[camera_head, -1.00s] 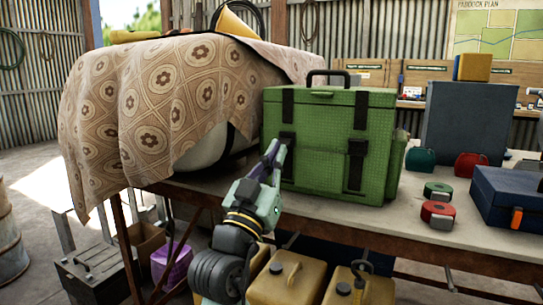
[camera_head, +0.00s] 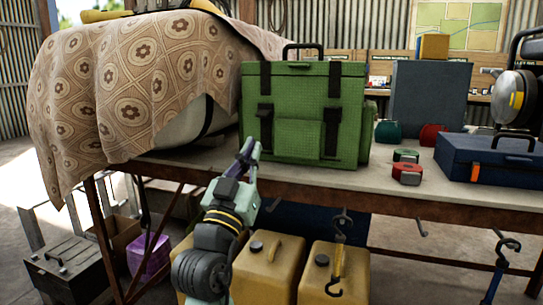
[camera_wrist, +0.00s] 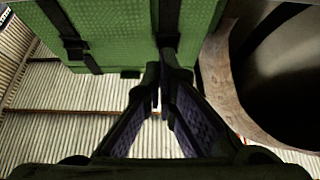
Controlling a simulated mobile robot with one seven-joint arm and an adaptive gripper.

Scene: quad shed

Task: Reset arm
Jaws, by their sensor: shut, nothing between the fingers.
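My gripper (camera_head: 249,150) is shut and empty, with its fingers pointing up in front of the bench edge. It is in front of the lower left corner of a green bag (camera_head: 304,112) with dark straps and a top handle, which stands on the bench (camera_head: 410,185). In the wrist view, the fingertips of my gripper (camera_wrist: 159,75) meet just below the green bag (camera_wrist: 120,30). I cannot tell whether they touch it.
A patterned cloth (camera_head: 130,95) covers a bulky thing left of the bag. Red and green tape measures (camera_head: 407,173) and a blue toolbox (camera_head: 490,165) are at right. Yellow jerrycans (camera_head: 270,268) stand below the bench; hooks (camera_head: 340,245) hang from its edge.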

